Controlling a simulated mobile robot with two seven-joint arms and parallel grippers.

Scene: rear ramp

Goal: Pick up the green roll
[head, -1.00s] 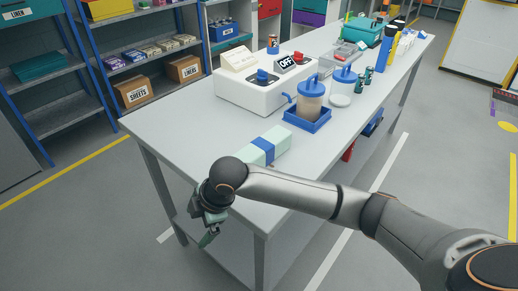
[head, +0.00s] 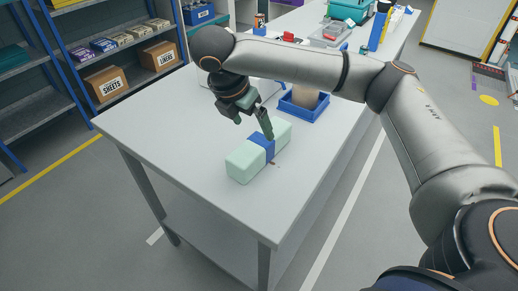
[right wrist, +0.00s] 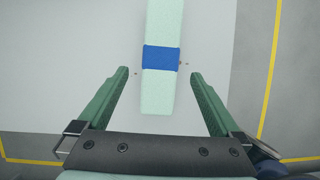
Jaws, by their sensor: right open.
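The green roll (head: 245,163) is a pale mint, box-like bar with a blue band around its middle. It lies flat on the grey table (head: 190,160) near its front end. My right gripper (head: 255,128) is above the roll in the head view, close to the banded part. In the right wrist view the green fingers (right wrist: 160,85) are open, one on each side of the roll (right wrist: 161,95), with clear gaps and no contact. The roll's far end runs out of the top of that view. My left gripper is not in view.
A blue tray (head: 304,106) with a container stands behind the roll, partly hidden by my right arm. Shelving with boxes (head: 106,88) stands at the left. The table's front left is clear.

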